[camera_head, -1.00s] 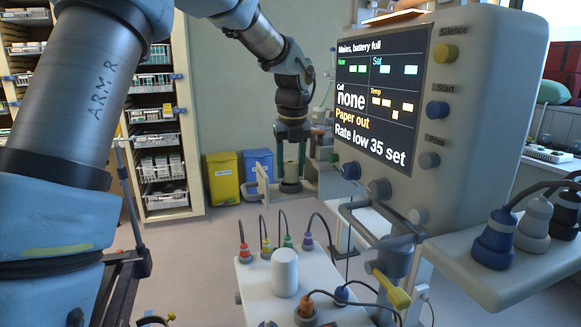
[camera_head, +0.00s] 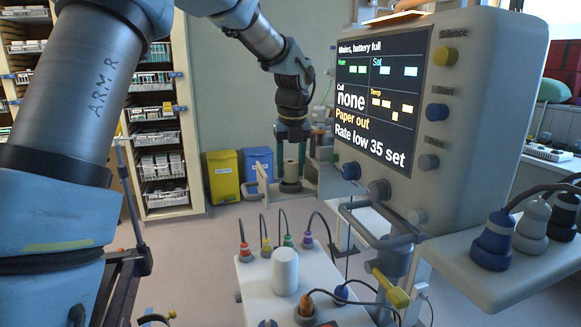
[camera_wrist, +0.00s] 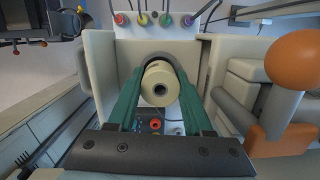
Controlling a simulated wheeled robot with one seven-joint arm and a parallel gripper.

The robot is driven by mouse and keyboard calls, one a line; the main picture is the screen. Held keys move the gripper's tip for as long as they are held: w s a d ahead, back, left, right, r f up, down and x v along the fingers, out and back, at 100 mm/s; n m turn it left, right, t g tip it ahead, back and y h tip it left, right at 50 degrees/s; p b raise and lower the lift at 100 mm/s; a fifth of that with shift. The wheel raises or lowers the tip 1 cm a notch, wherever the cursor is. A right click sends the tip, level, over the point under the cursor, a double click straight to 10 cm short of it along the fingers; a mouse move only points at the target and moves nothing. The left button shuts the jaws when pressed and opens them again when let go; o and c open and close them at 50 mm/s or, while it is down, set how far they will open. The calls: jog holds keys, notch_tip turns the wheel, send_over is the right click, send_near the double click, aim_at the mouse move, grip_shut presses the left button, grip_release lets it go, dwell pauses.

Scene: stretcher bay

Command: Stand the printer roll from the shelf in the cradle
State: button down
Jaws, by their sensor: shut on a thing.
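The printer roll (camera_wrist: 160,72) is a cream cylinder with a dark hole through its core, seen end-on in the wrist view. In the head view, the roll (camera_head: 291,154) shows upright between the fingers. My gripper (camera_head: 291,172) is shut on it, with one green finger along each side; the gripper also fills the lower middle of the wrist view (camera_wrist: 160,80). A dark round holder (camera_head: 290,187), which looks like the cradle, is directly below the fingertips. A grey curved rim (camera_wrist: 160,55) surrounds the roll's far end. Whether the roll's lower end touches the bottom is hidden.
A monitor (camera_head: 390,90) reading "Paper out" stands close on the right. A trolley top (camera_head: 262,290) with a white cylinder (camera_head: 285,270) and coloured plugs is in front. In the wrist view, an orange ball-topped lever (camera_wrist: 295,60) is at right. Yellow (camera_head: 223,178) and blue bins stand behind.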

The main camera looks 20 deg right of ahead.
jog(key=shift+f+b, duration=0.35)
jog(key=shift+f, duration=0.45)
jog(key=shift+r, duration=0.1)
jog(key=shift+r+p, duration=0.75)
jog(key=shift+p, duration=0.15)
jog(key=shift+f+b, duration=0.45)
jog(key=shift+f, duration=0.4)
dwell(0.9)
jog(key=shift+r, duration=0.1)
jog(key=shift+r+p, duration=0.4)
jog(key=shift+r, duration=0.35)
jog(key=shift+c, duration=1.2)
grip_release()
